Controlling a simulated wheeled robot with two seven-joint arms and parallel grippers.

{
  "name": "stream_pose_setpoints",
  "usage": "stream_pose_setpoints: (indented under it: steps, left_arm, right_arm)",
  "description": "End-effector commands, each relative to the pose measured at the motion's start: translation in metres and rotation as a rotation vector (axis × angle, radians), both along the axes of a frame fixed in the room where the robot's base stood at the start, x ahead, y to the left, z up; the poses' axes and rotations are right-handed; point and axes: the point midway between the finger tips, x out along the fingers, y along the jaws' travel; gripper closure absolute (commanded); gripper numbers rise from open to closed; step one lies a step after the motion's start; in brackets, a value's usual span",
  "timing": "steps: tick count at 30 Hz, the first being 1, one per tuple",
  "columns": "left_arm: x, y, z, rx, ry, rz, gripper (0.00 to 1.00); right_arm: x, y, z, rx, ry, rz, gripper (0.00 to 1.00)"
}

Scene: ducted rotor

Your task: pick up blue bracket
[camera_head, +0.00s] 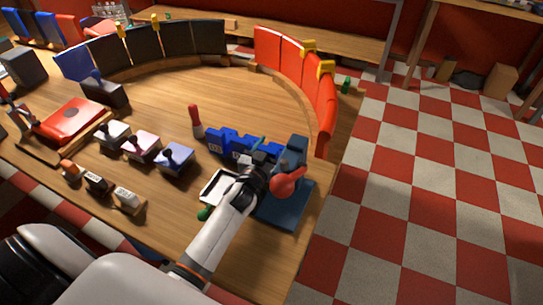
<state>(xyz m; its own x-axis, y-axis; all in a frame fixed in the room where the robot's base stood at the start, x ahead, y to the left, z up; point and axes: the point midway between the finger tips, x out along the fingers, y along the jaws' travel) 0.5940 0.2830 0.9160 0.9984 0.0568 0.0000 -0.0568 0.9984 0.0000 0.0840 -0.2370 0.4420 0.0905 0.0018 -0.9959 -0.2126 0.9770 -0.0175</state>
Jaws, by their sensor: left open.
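Bright blue bracket-like pieces (228,138) stand in a row on the wooden table, just beyond my left gripper (259,168). I cannot tell which one is the blue bracket or whether they are separate parts. My left gripper is open, and its arm comes in from the bottom left. Its dark fingers are close to the right end of the blue row and overlap it in the picture; I cannot tell whether they touch. The fingertips are small and partly hidden. My right gripper is not in view.
A dark blue press-like stand (285,207) with a red knob (286,187) is right beside the gripper. A white tray (212,183) lies left of it. Several small blocks and a red box (72,118) stand further left. Curved red panels (290,58) line the far edge.

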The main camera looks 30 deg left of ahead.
Motion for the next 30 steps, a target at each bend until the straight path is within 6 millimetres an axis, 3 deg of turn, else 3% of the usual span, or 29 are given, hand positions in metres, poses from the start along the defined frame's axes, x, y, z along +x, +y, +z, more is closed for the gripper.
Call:
stream_pose_setpoints:
  steps: [3,9,20,26,30]
  left_arm:
    - [0.0,0.0,0.0,0.0,0.001,0.0,0.4]
    - [-0.001,0.0,-0.001,0.0,0.001,0.0,0.71]
    - [-0.001,0.0,0.005,0.001,0.0,0.001,0.71]
    - [-0.001,0.0,0.032,0.003,-0.003,-0.001,0.71]
    - [-0.001,0.0,0.062,0.003,-0.005,-0.002,0.71]
  right_arm:
    - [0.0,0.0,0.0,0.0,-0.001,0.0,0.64]
    - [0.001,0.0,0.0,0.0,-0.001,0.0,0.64]
    - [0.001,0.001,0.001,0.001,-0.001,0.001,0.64]
    - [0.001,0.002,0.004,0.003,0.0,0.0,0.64]
    - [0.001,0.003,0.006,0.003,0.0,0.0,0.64]
